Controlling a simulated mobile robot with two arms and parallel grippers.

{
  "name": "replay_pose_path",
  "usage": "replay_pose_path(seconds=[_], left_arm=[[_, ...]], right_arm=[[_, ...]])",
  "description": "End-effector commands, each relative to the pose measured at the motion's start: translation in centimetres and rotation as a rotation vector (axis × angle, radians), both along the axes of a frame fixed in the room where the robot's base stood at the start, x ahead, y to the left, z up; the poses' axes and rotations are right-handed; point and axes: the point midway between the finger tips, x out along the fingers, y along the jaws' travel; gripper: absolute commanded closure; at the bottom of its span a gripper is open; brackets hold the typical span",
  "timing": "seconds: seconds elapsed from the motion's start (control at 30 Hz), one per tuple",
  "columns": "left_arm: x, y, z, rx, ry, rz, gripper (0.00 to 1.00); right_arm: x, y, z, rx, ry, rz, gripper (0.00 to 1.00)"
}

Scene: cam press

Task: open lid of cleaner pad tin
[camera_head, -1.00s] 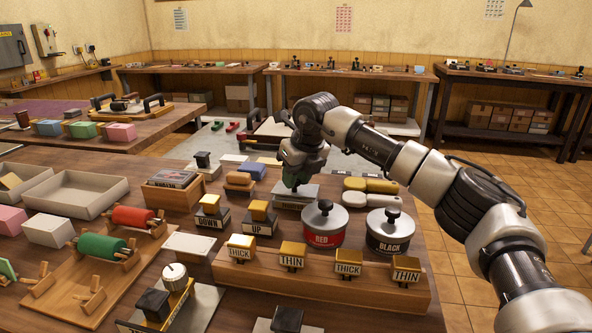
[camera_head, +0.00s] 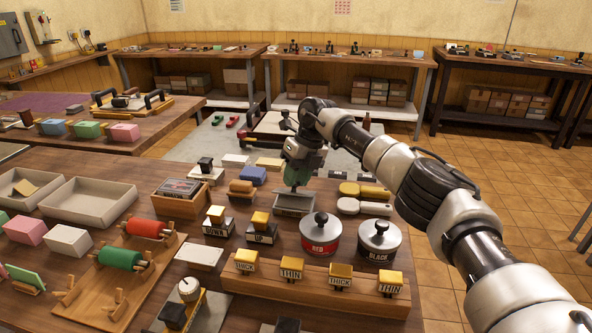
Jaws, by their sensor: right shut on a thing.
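The cleaner pad tin, a small grey box with a label on its front (camera_head: 293,210), stands near the middle of the table. My right gripper (camera_head: 295,187) points down at its top and is shut on the tin's lid. The green-tinted gripper body covers part of the tin's back and top, so I cannot tell how far the lid is raised. My left gripper is not in view.
Red (camera_head: 321,240) and black (camera_head: 379,243) ink tins with knobs stand right of the tin, in front.

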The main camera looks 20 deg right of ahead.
Motion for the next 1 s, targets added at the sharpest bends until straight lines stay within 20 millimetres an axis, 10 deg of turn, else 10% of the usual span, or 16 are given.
replay_pose_path(seconds=[1.0], left_arm=[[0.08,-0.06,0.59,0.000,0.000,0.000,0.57]], right_arm=[[0.81,-0.59,0.59,0.085,0.112,-0.003,1.00]])
